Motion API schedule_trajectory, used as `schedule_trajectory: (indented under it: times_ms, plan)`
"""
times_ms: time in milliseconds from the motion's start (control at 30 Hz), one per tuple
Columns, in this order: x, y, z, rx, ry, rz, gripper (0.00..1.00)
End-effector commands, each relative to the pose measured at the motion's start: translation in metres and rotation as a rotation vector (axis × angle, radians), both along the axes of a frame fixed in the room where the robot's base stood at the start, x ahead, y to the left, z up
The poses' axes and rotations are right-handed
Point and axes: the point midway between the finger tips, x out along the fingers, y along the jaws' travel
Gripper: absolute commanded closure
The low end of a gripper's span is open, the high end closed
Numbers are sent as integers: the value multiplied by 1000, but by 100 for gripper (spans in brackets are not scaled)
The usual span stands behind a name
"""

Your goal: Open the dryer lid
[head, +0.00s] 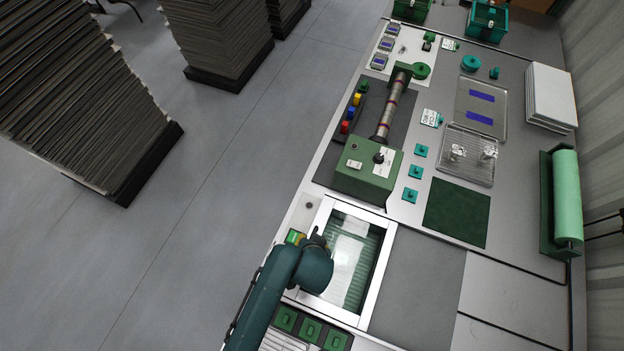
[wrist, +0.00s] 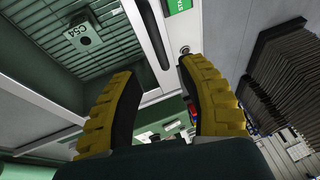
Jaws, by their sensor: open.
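The dryer lid (head: 384,262) is a white-framed panel with a clear window, set in the bench top in the lower middle of the head view. It looks shut. Pale reflections lie over the green ribbed inside. In the wrist view its white frame (wrist: 142,45) runs past my fingertips, with a dark slot-like strip along it. My gripper (wrist: 160,75) is open, with two yellow ribbed fingers apart and nothing between them. In the head view my arm's end covers the lid's left edge, and the fingers are mostly hidden. I cannot tell whether they touch the frame.
A green machine with a roller (head: 366,170) stands just beyond the lid. Green blocks (head: 310,328) sit in front of it. A tagged block (wrist: 84,34) shows behind the ribbed area. Grey bench top right of the lid is clear. Tall dark stacks (head: 80,90) stand on the floor.

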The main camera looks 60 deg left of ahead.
Motion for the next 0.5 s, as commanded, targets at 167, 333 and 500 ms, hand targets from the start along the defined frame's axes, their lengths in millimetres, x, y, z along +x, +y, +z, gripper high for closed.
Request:
schedule_trajectory:
  times_ms: [167, 333, 500]
  plan:
    - [9, 15, -38, -1, 0, 1, 59]
    - [14, 22, -56, 0, -1, -1, 59]
    - [15, 23, -59, 0, -1, -1, 59]
